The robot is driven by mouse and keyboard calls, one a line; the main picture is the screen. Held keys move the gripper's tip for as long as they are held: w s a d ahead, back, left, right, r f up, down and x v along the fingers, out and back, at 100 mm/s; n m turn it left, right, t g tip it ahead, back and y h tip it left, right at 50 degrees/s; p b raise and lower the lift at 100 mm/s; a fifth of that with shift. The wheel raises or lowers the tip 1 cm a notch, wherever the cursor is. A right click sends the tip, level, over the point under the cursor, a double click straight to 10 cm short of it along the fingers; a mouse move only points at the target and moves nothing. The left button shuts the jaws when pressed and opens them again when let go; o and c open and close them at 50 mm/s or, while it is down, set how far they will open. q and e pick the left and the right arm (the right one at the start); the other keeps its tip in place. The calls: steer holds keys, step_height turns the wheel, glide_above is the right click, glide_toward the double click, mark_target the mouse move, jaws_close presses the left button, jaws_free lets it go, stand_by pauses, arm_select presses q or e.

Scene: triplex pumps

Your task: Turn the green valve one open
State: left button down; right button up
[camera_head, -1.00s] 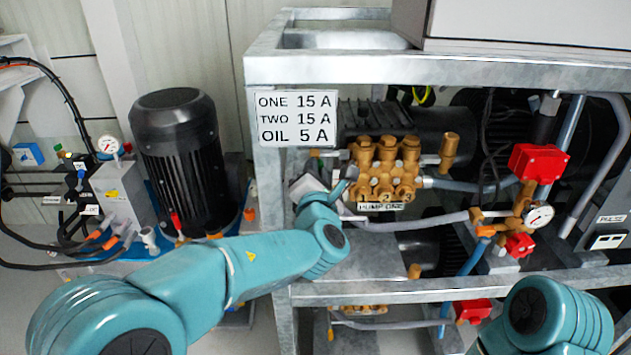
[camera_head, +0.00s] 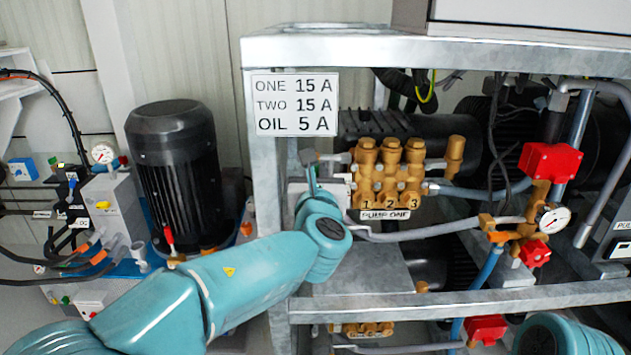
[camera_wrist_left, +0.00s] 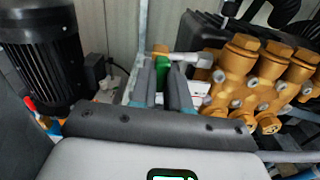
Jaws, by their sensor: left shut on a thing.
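The green valve handle (camera_wrist_left: 162,74) shows in the left wrist view between the two grey fingers of my left gripper (camera_wrist_left: 162,88). The fingers are closed on it. A grey metal fitting (camera_wrist_left: 188,58) runs from just behind the handle toward the brass pump head. In the head view my left gripper (camera_head: 312,178) is at the left end of the brass pump head (camera_head: 388,172), labelled PUMP ONE; the green handle is hidden there. My right gripper is out of view.
The metal frame (camera_head: 265,190) with a white sign (camera_head: 294,104) stands close beside my left arm. A black motor (camera_head: 175,165) is at the left. Red valve boxes (camera_head: 550,161) and a gauge (camera_head: 553,219) are at the right.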

arm_select(q)
steer(key=shift+f+n, duration=0.15)
steer(key=shift+n, duration=0.15)
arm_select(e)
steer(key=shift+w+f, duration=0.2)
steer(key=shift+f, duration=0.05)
arm_select(q)
steer(key=c, duration=1.1)
jaws_free()
steer(key=shift+s, duration=0.15)
steer(key=s+p, duration=0.2)
steer(key=s, duration=1.4)
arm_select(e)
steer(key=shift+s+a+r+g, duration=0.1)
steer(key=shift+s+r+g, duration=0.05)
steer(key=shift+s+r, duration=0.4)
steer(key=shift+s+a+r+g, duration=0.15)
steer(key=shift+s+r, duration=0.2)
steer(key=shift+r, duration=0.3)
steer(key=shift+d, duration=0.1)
